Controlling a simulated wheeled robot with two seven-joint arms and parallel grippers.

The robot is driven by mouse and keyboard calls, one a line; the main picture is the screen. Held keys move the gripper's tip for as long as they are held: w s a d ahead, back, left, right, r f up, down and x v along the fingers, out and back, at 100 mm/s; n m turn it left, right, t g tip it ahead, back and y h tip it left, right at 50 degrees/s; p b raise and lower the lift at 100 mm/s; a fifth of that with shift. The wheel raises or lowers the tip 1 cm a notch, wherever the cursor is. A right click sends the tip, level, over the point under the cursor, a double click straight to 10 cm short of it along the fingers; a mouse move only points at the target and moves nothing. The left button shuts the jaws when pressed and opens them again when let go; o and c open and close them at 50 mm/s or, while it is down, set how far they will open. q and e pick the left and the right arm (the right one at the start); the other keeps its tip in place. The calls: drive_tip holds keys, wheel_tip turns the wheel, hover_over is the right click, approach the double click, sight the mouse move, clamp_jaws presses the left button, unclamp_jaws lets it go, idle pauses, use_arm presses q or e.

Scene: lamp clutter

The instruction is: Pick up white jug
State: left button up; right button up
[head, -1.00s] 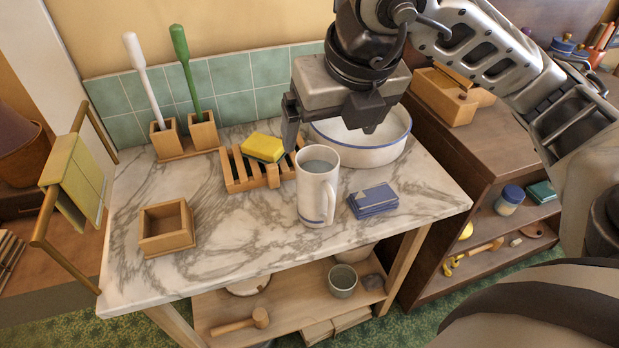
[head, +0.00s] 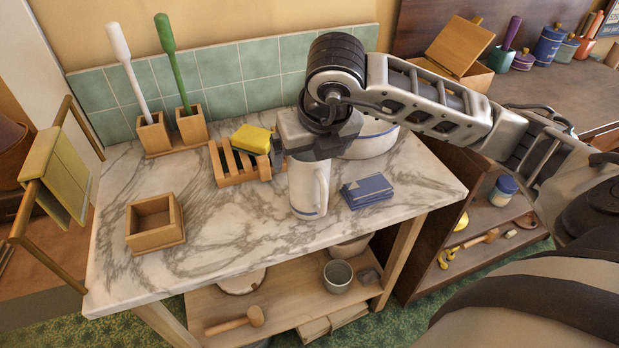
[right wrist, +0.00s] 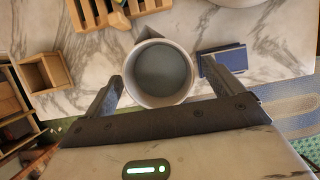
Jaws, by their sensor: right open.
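The white jug (head: 306,194) stands upright on the marble table, with its handle toward the right and a blue band near its base. My right gripper (head: 303,158) is directly above it and hides its rim in the head view. In the right wrist view the jug (right wrist: 160,72) shows from above, with a grey inside. The fingers of my right gripper (right wrist: 168,92) are spread, one on each side of the rim. I cannot tell whether either finger touches it. My left gripper is not in view.
A wooden rack (head: 233,167) with a yellow sponge (head: 251,138) is behind left. A white basin (head: 371,142) stands behind. A wooden box (head: 155,223) is at the left. The marble between box and jug is clear.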

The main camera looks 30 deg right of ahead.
drive_tip(key=shift+x, duration=0.85)
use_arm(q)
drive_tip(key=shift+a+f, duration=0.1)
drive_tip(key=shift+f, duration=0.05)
use_arm(e)
drive_tip(key=shift+a+r, duration=0.1)
drive_tip(key=shift+r, duration=0.05)
clamp_jaws()
drive_tip(key=shift+r, duration=0.1)
